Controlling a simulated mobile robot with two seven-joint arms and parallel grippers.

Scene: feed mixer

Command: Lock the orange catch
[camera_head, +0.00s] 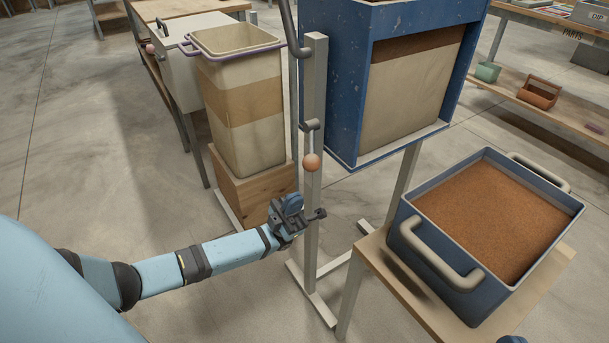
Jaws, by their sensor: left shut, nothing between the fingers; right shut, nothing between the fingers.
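The orange catch (311,162) shows as an orange ball on the end of a short grey lever. The lever hangs down from a dark pivot on an upright grey post (314,75), and tilts slightly. My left gripper (319,214) is shut and empty, at the post just below the ball. The fingers are apart from the ball; I cannot tell whether they touch the post. My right gripper is not in view; only a small blue piece, possibly of my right arm, shows at the bottom edge.
A blue hopper (366,95) with brown feed stands right of the post. A blue handled tub (405,215) of brown feed sits on a wooden bench (385,285) at the right. A tall beige bin (240,145) stands on a wooden block (255,195) behind my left gripper. Open floor lies left.

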